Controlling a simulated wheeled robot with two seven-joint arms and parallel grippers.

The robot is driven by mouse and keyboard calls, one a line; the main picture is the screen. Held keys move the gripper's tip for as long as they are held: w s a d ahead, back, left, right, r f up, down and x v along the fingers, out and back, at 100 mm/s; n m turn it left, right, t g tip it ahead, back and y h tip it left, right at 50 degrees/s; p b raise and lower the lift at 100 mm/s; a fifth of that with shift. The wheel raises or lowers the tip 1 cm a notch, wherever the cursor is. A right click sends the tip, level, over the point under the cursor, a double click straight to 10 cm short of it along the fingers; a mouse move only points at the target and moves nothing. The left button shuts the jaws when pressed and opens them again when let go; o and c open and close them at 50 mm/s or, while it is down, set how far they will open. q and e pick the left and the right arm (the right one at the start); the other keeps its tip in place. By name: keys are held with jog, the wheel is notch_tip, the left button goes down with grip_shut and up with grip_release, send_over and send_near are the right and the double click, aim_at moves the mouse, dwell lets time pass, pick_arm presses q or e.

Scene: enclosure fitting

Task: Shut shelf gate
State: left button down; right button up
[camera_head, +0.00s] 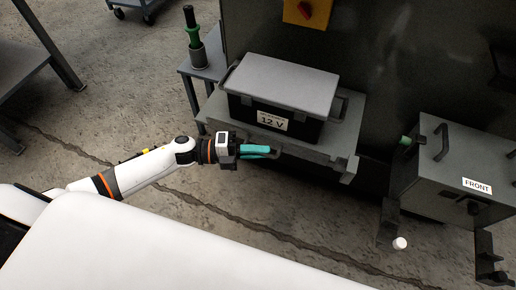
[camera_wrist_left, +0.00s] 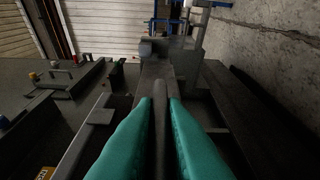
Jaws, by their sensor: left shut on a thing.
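The grey shelf (camera_head: 335,140) carries a black battery box with a grey lid (camera_head: 283,82) and a 12 V label. The shelf gate (camera_head: 312,154) is a grey bar along the shelf's front edge. My left gripper (camera_head: 268,151) is at the left part of that edge, its teal fingers shut on the gate. In the left wrist view the two teal fingers (camera_wrist_left: 160,130) close around a thin grey bar that runs away between them. The fingers hide the held part of the gate. My right gripper is not in view.
A grey box marked FRONT (camera_head: 455,175) with a handle stands at the right. A small side table (camera_head: 213,62) holds a green-handled tool (camera_head: 193,30) in a cup at the back left. A white cylinder (camera_head: 400,243) shows below the box. Open floor lies before the shelf.

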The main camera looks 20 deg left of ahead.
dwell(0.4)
pick_arm(q)
jog(key=c, duration=1.5)
grip_release()
jog(key=v, duration=1.2)
jog(key=shift+s, duration=0.1)
